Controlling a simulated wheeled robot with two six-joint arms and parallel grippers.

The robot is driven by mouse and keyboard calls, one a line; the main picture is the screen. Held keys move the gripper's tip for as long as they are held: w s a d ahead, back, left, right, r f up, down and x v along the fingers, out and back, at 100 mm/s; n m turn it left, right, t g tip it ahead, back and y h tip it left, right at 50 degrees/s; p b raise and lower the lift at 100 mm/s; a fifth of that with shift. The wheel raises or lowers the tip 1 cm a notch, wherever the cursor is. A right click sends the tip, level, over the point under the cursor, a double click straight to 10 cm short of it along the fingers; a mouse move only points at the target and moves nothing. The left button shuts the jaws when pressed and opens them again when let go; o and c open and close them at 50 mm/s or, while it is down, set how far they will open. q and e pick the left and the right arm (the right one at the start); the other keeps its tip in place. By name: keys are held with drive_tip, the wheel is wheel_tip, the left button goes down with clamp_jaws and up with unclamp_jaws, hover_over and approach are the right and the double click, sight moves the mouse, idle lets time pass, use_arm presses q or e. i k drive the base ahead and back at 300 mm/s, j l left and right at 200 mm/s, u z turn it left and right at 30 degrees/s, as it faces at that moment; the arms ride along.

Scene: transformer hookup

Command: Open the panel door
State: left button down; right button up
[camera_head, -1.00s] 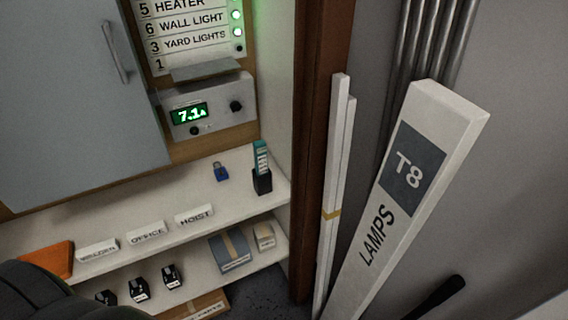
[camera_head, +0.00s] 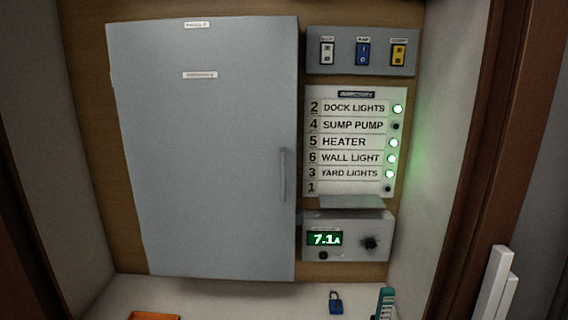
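The panel door (camera_head: 205,150) is a large grey metal door on a wooden back board, and it looks shut. Its vertical handle (camera_head: 283,175) is near its right edge, a little below mid height. Two small labels sit near the top of the door. Neither of my grippers shows in this view, so nothing can be seen touching the door or the handle.
Right of the door are a switch box (camera_head: 361,52), a circuit list (camera_head: 354,145) with green lights, and a meter box (camera_head: 345,237) reading 7.1A. A shelf below holds a blue padlock (camera_head: 336,302) and an orange item (camera_head: 154,316). Side walls flank the recess.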

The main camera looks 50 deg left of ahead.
sight(207, 106)
drive_tip(key=u, duration=2.05)
